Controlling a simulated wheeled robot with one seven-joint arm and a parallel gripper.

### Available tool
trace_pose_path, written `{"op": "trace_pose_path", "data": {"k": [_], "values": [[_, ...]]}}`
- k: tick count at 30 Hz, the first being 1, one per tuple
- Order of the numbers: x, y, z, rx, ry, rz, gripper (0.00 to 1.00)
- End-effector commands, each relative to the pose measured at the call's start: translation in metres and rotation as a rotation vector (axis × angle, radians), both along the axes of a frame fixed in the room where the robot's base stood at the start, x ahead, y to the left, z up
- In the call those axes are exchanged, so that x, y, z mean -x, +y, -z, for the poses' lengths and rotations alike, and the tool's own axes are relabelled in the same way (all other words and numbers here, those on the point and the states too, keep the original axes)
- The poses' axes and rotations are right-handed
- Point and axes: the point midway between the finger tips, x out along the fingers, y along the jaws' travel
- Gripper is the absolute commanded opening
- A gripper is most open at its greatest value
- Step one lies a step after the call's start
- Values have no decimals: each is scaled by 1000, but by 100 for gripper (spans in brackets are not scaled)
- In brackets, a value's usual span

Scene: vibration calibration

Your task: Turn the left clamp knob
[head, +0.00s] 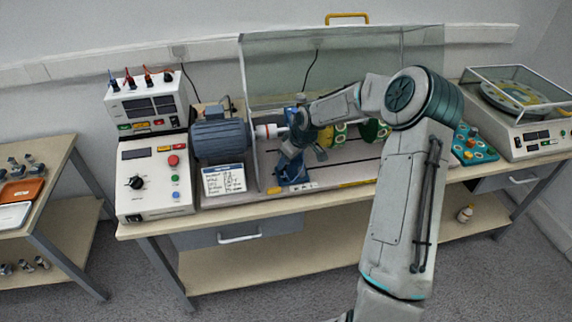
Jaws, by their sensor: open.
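The left blue bearing stand (293,176) sits on the rig bed, right of the grey-blue motor (219,138). The left clamp knob is not distinguishable; my wrist and gripper cover much of that stand. My gripper (286,158) is open, small in the picture, and points down over the stand. I cannot tell whether its fingers touch anything. A shaft with green and yellow discs (335,134) runs to the right behind my arm.
A clear guard (340,65) with a yellow handle stands raised behind the rig. A control box (153,180) with a red button stands at left. A teal tray (474,146) and balance machine (527,132) stand at right. A side table (50,180) is at far left.

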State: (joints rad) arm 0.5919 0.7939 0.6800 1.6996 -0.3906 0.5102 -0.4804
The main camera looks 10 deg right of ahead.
Motion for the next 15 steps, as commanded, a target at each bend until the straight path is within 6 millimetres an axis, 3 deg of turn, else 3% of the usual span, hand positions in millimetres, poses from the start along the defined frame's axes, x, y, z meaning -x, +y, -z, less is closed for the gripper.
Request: {"op": "trace_pose_path", "data": {"k": [9, 15], "values": [[21, -17, -63, 2, -3, 2, 51], [28, -22, -85, 1, -1, 1, 51]]}}
